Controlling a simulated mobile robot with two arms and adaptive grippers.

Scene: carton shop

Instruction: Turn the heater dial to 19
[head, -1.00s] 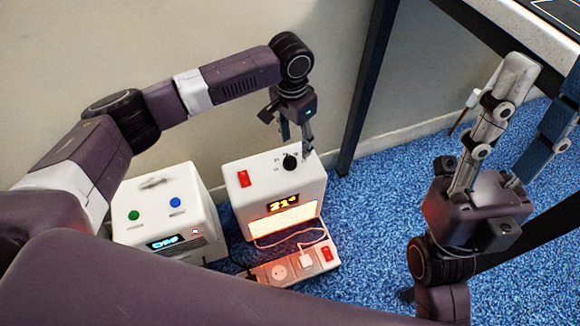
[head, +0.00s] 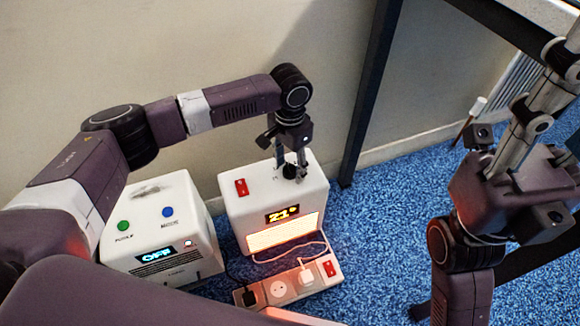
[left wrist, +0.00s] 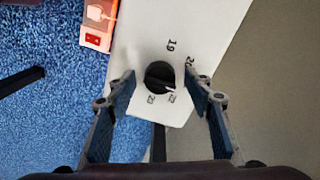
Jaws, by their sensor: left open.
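The heater (head: 240,210) is a white box on the blue carpet, with a glowing front and a display reading 21°. Its black round dial (left wrist: 157,79) is on the top face; in the head view it is mostly hidden behind my fingers. A 19 mark (left wrist: 171,46) is printed beside it; a light pointer line on the dial points to the lower right in the left wrist view. My left gripper (head: 290,172) is over the dial, open, with one finger on each side and gaps to the dial. My right gripper (head: 530,110) is at the right, its fingertips cut off.
A second white box (head: 185,235) with green and blue buttons and an OFF display stands left of the heater. A power strip (head: 290,287) with plugs and a red switch lies in front. A dark table leg (head: 370,95) rises behind right. Carpet right of the heater is clear.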

